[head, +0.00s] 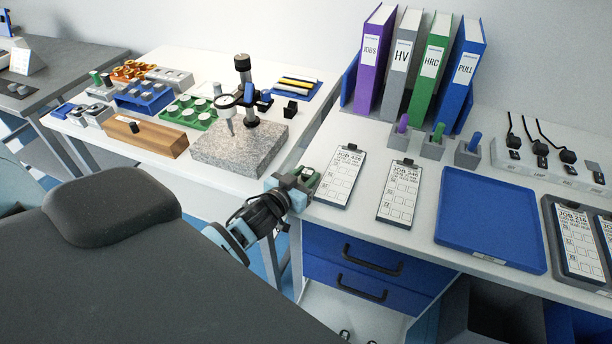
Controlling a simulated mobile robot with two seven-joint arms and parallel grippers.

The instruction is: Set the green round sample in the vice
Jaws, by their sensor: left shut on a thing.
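My left gripper (303,177) is at the front left corner of the right-hand table, near the gap between the two tables. It is shut on a small green thing (307,173), which looks like the green round sample; the fingers hide much of it, so its shape is hard to tell. A green tray (204,124) with several grey round pieces stands on the left table. I cannot make out a vice for certain. My right gripper is not in view.
Clipboards (341,176) lie close right of my left gripper. A blue tray (490,215) is empty. Binders (400,62) stand at the back.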

